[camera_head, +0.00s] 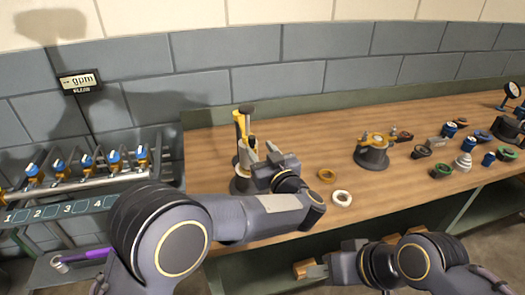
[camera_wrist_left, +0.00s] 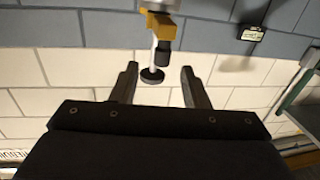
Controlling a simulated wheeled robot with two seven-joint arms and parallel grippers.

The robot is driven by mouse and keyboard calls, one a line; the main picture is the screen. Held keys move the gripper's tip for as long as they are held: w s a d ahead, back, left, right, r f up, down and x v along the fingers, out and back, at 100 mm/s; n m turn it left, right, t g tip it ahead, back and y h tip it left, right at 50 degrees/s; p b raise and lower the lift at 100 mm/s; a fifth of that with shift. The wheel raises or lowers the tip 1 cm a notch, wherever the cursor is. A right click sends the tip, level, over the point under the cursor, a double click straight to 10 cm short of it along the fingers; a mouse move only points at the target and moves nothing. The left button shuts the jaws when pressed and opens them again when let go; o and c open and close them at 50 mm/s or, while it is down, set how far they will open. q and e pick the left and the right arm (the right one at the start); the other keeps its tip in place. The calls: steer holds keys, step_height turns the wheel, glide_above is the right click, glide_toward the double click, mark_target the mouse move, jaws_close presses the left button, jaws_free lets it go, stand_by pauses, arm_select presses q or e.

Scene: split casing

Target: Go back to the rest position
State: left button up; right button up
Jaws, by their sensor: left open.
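My left gripper (camera_head: 262,153) is raised over the left end of the wooden bench, beside an upright fixture (camera_head: 240,128) with yellow, black and white parts. In the left wrist view its two fingers (camera_wrist_left: 158,78) stand wide apart. The fixture (camera_wrist_left: 161,28) shows upside down there, its dark round end seen between the fingers; whether it touches them is not clear. My right gripper (camera_head: 312,268) is low in front of the bench, with a brown block-like thing (camera_head: 302,269) at its fingertips. I cannot tell whether it is gripped.
A numbered valve rack (camera_head: 75,180) stands at the left. A gpm display (camera_head: 80,82) is on the block wall.

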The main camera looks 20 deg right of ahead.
arm_select(q)
steer(key=w+a+r+h, duration=0.4)
steer(key=a+r+h, duration=0.1)
steer(key=a+r, duration=0.45)
steer(key=s+a+r+m+g+h, duration=0.2)
steer(key=s+a+g+h, duration=0.3)
steer(key=a, duration=0.7)
steer(key=s+a+f+g+y, duration=0.1)
steer(key=s+a+f, duration=0.4)
steer(key=s, duration=0.5)
steer(key=s+a+f+n+g+y, duration=0.1)
steer(key=s+a+f+g, duration=0.2)
steer(key=s, duration=0.7)
steer(key=s+a+f+g+y, duration=0.1)
steer(key=s+a+f+g, duration=0.2)
steer(key=s+a+f, duration=0.5)
steer(key=s, duration=0.2)
steer(key=shift+s+f+n+y, duration=0.25)
steer(key=shift+s+n+y, duration=0.05)
steer(key=shift+n, duration=0.1)
